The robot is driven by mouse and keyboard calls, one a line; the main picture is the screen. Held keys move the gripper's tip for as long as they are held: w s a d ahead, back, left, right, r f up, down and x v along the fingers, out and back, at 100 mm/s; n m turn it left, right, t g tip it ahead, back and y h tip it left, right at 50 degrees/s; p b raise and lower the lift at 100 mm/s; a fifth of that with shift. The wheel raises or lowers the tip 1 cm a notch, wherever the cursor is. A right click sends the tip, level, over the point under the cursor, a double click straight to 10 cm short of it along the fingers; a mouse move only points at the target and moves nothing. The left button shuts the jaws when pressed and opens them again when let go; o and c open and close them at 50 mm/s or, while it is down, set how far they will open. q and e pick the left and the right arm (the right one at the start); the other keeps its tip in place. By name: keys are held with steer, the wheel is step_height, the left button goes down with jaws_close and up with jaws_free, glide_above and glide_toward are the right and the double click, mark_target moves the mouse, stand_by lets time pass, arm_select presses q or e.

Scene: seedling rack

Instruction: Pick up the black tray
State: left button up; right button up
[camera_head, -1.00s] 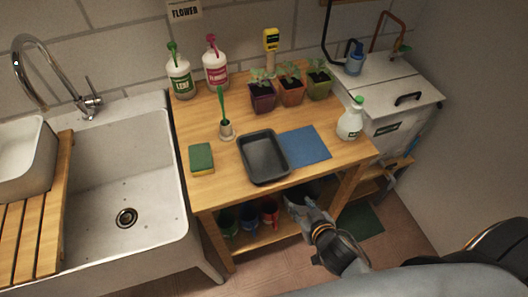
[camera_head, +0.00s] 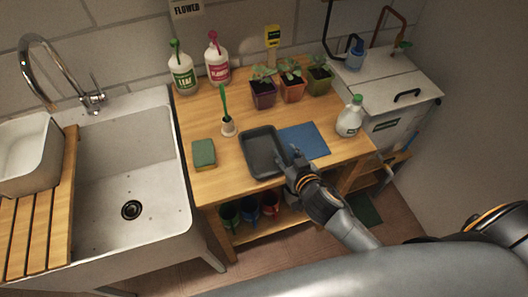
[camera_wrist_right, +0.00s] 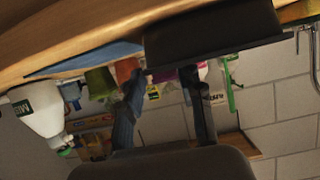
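The black tray (camera_head: 262,172) lies flat on the wooden table, left of and partly against the blue mat (camera_head: 306,142). My right gripper (camera_head: 289,156) is at the tray's right side, over the mat's near left part. In the right wrist view the picture is upside down, and the tray (camera_wrist_right: 212,28) shows just beyond the fingertips. The two fingers (camera_wrist_right: 165,76) stand apart with nothing seen between them but background. One fingertip overlaps the tray's edge in the picture; I cannot tell whether it touches. My left gripper is not in view.
Potted seedlings (camera_head: 292,88) and two bottles (camera_head: 184,75) are behind. Cups (camera_head: 250,207) sit on the lower shelf.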

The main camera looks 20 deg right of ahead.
mark_target(282, 146)
steer(key=x, duration=0.2)
steer(key=p+x, duration=0.1)
steer(key=x, duration=0.2)
steer(key=shift+d, duration=0.2)
steer(key=shift+r, duration=0.1)
jaws_close()
